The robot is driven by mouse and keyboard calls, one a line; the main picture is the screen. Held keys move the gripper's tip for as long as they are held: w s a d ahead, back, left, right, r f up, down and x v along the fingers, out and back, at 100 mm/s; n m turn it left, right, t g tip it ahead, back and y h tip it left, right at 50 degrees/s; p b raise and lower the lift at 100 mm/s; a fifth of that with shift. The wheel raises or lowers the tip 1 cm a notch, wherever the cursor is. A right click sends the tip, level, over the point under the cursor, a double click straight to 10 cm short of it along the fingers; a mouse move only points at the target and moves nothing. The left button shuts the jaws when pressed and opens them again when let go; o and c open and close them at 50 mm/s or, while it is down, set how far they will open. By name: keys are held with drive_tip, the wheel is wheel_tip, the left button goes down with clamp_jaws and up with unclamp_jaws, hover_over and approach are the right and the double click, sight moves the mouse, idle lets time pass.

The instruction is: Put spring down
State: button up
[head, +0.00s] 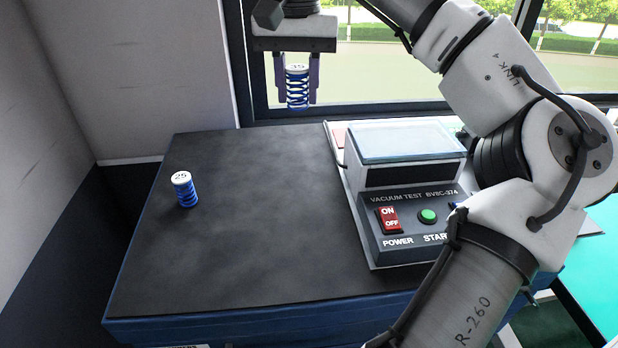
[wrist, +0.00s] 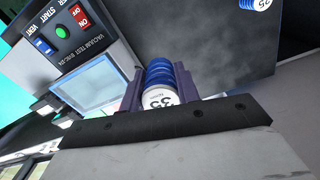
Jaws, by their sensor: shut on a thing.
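A blue spring with a white cap marked 35 (head: 297,88) is held between the fingers of my gripper (head: 298,82), upright and in the air above the back of the black table top (head: 260,240). In the wrist view the spring (wrist: 162,85) sits between the two purple-grey fingers of my gripper (wrist: 160,90), which touch its sides. A second blue spring with a white cap marked 25 (head: 184,189) stands upright on the left part of the table. Part of it also shows at the top right of the wrist view (wrist: 256,4).
A vacuum test unit (head: 420,215) with a red power switch (head: 389,219), a green button (head: 428,216) and a clear-topped box (head: 405,142) stands on the right of the table. My arm passes over the right side. The table's middle is clear. A window (head: 400,70) is behind.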

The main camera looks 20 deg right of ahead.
sight(301, 200)
wheel_tip(301, 200, down, 20)
drive_tip(key=shift+s+r+p, duration=0.1)
drive_tip(key=shift+p, duration=0.65)
drive_tip(key=o, duration=1)
drive_tip(key=shift+r, duration=0.1)
wheel_tip(301, 200, up, 12)
drive_tip(key=b, duration=0.1)
drive_tip(key=shift+r, duration=0.1)
